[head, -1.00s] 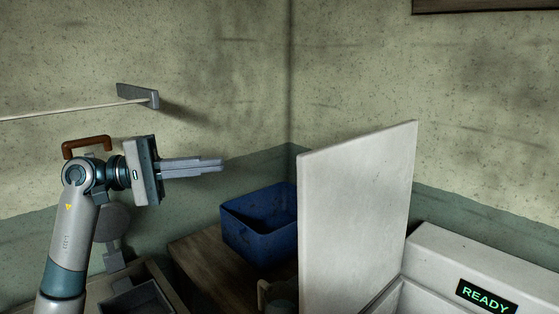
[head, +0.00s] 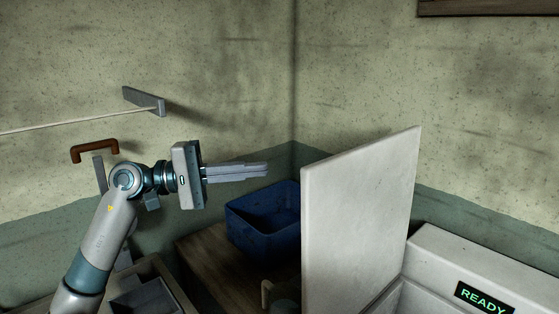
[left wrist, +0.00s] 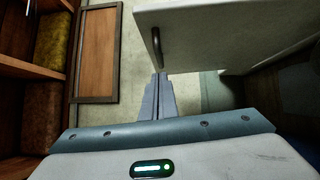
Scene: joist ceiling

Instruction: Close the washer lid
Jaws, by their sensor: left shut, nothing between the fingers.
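The washer lid (head: 358,222) is a pale flat panel standing upright, open, at the left edge of the washer (head: 450,262), whose panel reads READY. In the left wrist view the lid (left wrist: 230,30) fills the upper right, with a dark handle (left wrist: 156,48) on it. My left gripper (head: 268,169) is shut and empty. It points right in the head view, left of the lid and apart from it in the picture. In the left wrist view its fingertips (left wrist: 160,76) show just below the handle; I cannot tell the distance. My right gripper is not in view.
A blue bin (head: 262,222) stands on a wooden surface (head: 222,262) between my left gripper and the lid, lower down. A grey wall bracket (head: 144,101) with a pale rod is at the upper left. Wooden shelving (left wrist: 35,70) stands at the left in the left wrist view.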

